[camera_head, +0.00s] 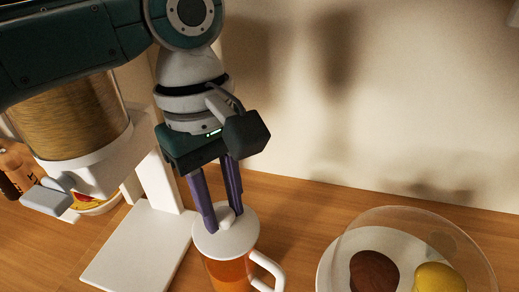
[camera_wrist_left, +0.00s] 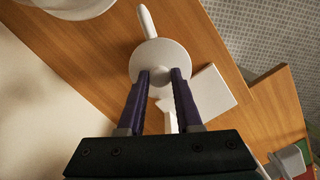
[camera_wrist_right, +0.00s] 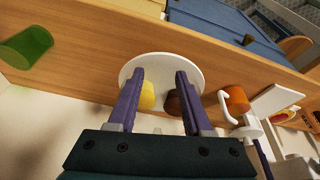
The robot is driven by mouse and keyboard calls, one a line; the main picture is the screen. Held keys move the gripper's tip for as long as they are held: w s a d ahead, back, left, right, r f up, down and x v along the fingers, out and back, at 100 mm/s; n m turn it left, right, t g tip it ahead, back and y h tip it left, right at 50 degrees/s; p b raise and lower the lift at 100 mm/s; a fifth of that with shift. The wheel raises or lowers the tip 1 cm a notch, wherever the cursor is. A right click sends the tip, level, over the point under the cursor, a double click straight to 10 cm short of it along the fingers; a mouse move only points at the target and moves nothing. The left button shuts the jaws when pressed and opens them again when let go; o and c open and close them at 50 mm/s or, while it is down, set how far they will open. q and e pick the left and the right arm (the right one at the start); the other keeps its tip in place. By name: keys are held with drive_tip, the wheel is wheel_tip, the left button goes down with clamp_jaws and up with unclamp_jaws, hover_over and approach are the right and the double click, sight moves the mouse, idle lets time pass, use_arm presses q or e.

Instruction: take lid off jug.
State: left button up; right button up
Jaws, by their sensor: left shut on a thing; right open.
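The jug (camera_head: 230,275) holds an orange liquid and has a white handle (camera_head: 268,270) on its right. It stands upright on the wooden counter. Its round white lid (camera_head: 240,240) has a small knob (camera_head: 226,215) on top. The lid looks level and on the rim. My left gripper (camera_head: 225,214) points down and is shut on the lid's knob; the left wrist view shows the lid (camera_wrist_left: 158,55) between its fingertips. My right gripper (camera_wrist_right: 158,75) is open and empty, over a white plate (camera_wrist_right: 190,62). The jug (camera_wrist_right: 237,103) also shows right of it.
A clear dome (camera_head: 390,215) covers the plate with a brown piece (camera_head: 374,272) and a yellow piece (camera_head: 438,278). A white-based dispenser (camera_head: 150,240) stands left of the jug. A green cylinder (camera_wrist_right: 27,47) is far left in the right wrist view.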

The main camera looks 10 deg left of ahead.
use_arm(q)
clamp_jaws()
drive_tip(key=shift+r, duration=0.1)
use_arm(e)
drive_tip(key=shift+r, duration=0.15)
